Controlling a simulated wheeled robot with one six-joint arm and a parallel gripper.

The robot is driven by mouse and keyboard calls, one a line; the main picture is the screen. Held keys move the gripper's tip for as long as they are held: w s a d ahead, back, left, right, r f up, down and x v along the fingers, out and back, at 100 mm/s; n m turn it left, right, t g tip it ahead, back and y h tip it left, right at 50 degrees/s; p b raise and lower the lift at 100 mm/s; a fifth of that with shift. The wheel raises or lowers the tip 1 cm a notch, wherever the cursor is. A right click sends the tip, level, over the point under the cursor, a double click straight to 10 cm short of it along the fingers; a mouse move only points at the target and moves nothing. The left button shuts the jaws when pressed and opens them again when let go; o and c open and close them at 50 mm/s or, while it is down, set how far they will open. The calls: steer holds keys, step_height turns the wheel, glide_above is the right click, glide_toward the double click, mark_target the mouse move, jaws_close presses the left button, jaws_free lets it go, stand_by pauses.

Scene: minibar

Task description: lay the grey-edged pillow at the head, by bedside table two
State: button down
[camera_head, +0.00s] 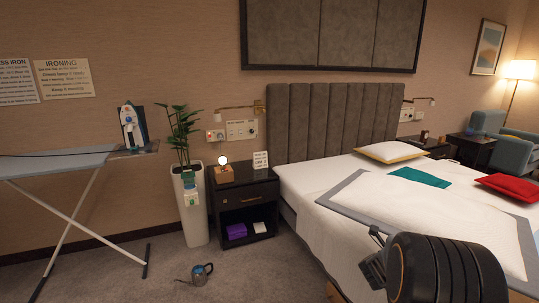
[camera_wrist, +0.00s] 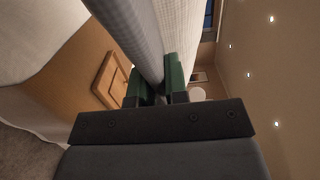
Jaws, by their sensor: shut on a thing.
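The grey-edged pillow (camera_head: 430,212) is a large white pillow with a grey border, over the near part of the white bed (camera_head: 312,222). My gripper (camera_head: 378,245) is shut on its near edge. In the wrist view, the green fingers (camera_wrist: 158,90) pinch the grey-edged pillow (camera_wrist: 135,35), which extends upward out of the picture. Whether the pillow touches the bed cannot be told. A dark bedside table (camera_head: 243,192) stands left of the grey headboard (camera_head: 330,122), with a small sign (camera_head: 260,160) too small to read. Another bedside table (camera_head: 437,148) stands on the right.
A yellow-edged pillow (camera_head: 390,152) lies by the headboard on the right. The head's left side is bare.

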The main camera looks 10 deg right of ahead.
steer(key=w+a+f+n+t+y+b, duration=0.2)
steer(key=w+a+f+n+t+y, duration=0.25)
steer(key=a+f, duration=0.35)
steer(key=w+a+f+n+t+y+b, duration=0.2)
steer(key=w+a+f+n+t+y, duration=0.2)
steer(key=w+a+f+t, duration=0.3)
steer(key=s+a+f+n+y+b, duration=0.2)
steer(key=a+f+n+y+b, duration=0.5)
steer(key=a+f, duration=1.15)
steer(key=s+r+y+p, duration=0.1)
steer(key=s+r+p, duration=0.1)
steer(key=r+p, duration=1.2)
steer(key=s+r+m+p, duration=0.1)
steer(key=s+r+p, duration=0.1)
steer(key=r+p, duration=1.3)
steer(key=shift+r+t+y+p, duration=0.35)
steer(key=shift+t+p, duration=0.1)
steer(key=shift+p, duration=0.1)
steer(key=shift+d, duration=0.15)
